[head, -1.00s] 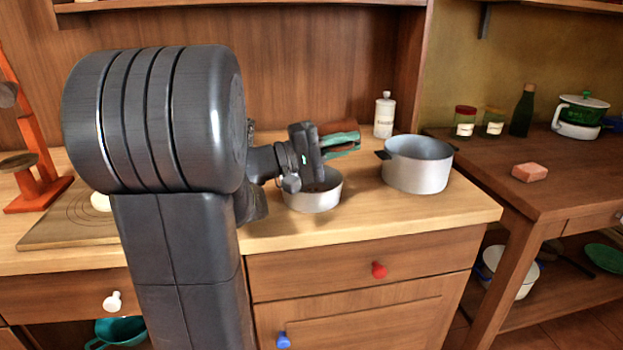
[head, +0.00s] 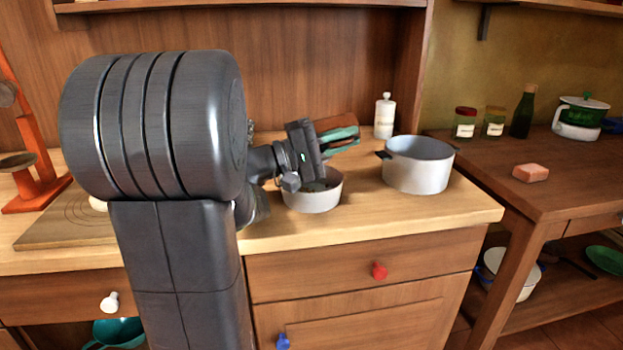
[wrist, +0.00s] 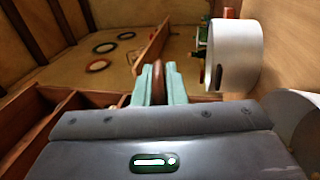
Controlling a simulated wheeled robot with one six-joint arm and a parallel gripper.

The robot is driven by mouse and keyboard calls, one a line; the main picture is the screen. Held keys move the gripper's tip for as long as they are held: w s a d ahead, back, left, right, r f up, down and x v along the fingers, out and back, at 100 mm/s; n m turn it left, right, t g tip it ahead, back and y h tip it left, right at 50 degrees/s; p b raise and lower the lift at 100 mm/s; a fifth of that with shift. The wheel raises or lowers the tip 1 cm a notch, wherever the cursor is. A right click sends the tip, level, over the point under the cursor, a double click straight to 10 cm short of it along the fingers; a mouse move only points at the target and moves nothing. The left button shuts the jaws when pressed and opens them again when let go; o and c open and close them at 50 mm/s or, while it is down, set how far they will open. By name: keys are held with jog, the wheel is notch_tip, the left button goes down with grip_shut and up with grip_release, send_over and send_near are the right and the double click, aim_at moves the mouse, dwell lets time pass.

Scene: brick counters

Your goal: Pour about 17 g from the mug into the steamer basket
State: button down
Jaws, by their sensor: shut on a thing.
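My gripper (head: 340,138) has teal fingers and is shut on a reddish-brown mug (head: 336,121), mostly hidden behind the fingers in the head view. In the wrist view a thin brown strip of the mug (wrist: 158,80) shows between the fingertips. The mug looks tilted, but its mouth and contents are hidden. A small round light-grey vessel (head: 313,201), which I take for the steamer basket, stands on the counter below my gripper. Its inside is partly hidden by my wrist. I see no falling stream.
A larger grey pot (head: 418,175) with a dark handle stands right of the small vessel. A white bottle (head: 384,117) stands behind. An orange scale stand (head: 38,160) and a wooden board (head: 65,230) are at left. The counter's front right is clear.

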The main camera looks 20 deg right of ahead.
jog(key=shift+a+r+h+b, duration=0.25)
jog(key=shift+r+h+b, duration=0.3)
jog(key=shift+r+b, duration=0.15)
jog(key=shift+a+r+h+b, duration=0.2)
jog(key=shift+r+h+b, duration=0.35)
jog(key=shift+r+b, duration=0.15)
dwell(1.3)
jog(key=shift+d+p, duration=0.1)
jog(key=shift+p, duration=0.55)
jog(key=f+y+p, duration=0.2)
jog(key=d+f+y+p, duration=0.1)
jog(key=f+y+p, duration=0.1)
jog(key=p, duration=0.1)
jog(key=shift+s+d+f, duration=0.1)
jog(key=shift+d+f, duration=0.05)
jog(key=shift+d, duration=0.05)
jog(key=shift+d+t+y+p, duration=0.1)
jog(key=shift+t+y+p, duration=0.3)
jog(key=shift+p, duration=0.8)
